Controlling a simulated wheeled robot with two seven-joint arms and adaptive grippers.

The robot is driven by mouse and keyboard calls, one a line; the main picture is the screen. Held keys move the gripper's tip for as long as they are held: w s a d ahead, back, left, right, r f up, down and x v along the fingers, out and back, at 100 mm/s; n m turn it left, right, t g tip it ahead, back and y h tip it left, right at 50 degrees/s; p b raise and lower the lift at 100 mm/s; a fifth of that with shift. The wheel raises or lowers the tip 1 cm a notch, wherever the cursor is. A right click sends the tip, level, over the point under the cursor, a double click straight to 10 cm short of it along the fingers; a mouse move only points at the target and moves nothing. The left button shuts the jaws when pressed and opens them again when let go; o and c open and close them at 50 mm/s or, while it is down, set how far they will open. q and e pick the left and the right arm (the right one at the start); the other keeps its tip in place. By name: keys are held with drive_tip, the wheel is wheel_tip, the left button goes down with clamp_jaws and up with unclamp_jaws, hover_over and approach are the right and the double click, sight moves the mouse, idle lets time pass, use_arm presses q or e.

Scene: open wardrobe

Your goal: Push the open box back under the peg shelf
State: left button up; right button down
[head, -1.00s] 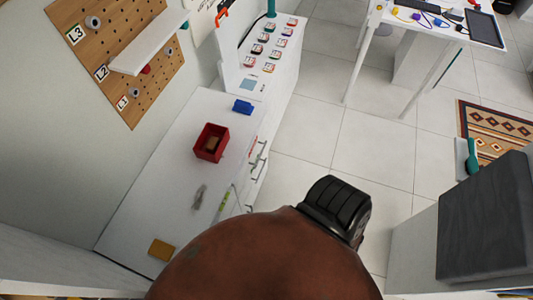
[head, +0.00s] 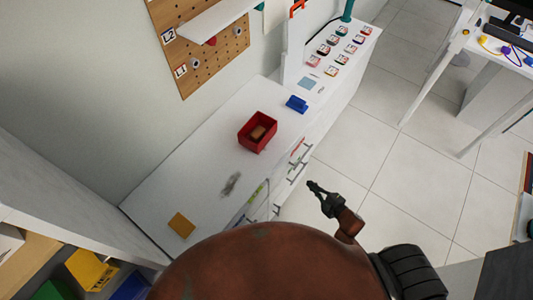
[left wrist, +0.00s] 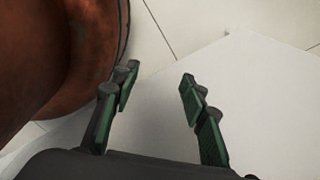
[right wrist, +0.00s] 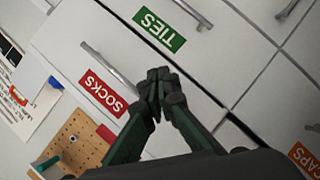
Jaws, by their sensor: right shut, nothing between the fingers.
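A red open-topped box (head: 257,145) with a brown item (head: 258,132) inside stands on the white cabinet top (head: 205,155). The white peg shelf (head: 215,20) juts from the wooden pegboard (head: 185,60) on the wall, up and left of the box. My right gripper (head: 313,187) is off the cabinet's front, right of and below the box in the picture, apart from it. In the right wrist view, its fingers (right wrist: 157,75) are closed together and empty, in front of labelled drawers. My left gripper (left wrist: 155,85) shows only in its wrist view, fingers spread with nothing between.
A blue object (head: 297,103) and an orange-brown square (head: 181,225) lie on the cabinet top. Drawer handles (head: 298,165) stick out of its front. Yellow (head: 91,268) and blue bins sit low left. Tiled floor (head: 400,190) is open to the right.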

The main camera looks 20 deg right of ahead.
sight(259, 147)
drive_tip(key=a+r+n+y+b, duration=0.1)
drive_tip(key=a+r+n+y, duration=0.4)
drive_tip(key=r, duration=0.5)
drive_tip(key=a+r+n+y+b, duration=0.1)
drive_tip(key=a+r+n+y, duration=0.2)
drive_tip(key=a+r+n, duration=0.5)
drive_tip(key=shift+m, duration=0.9)
drive_tip(key=x, duration=0.3)
drive_tip(key=r+x, duration=0.1)
drive_tip(key=x, duration=0.2)
drive_tip(key=d+x, duration=0.1)
drive_tip(key=x, duration=0.1)
drive_tip(key=shift+w+a+r, duration=0.15)
drive_tip(key=shift+w+r, duration=0.05)
drive_tip(key=shift+w, duration=0.15)
drive_tip(key=shift+w+a+r, duration=0.15)
drive_tip(key=shift+w+a, duration=0.05)
drive_tip(key=shift+w, duration=0.15)
drive_tip(key=w, duration=0.3)
drive_tip(key=shift+w+a+f, duration=0.1)
drive_tip(key=shift+w+a, duration=0.15)
drive_tip(key=shift+w, duration=0.55)
drive_tip(key=shift+d, duration=0.1)
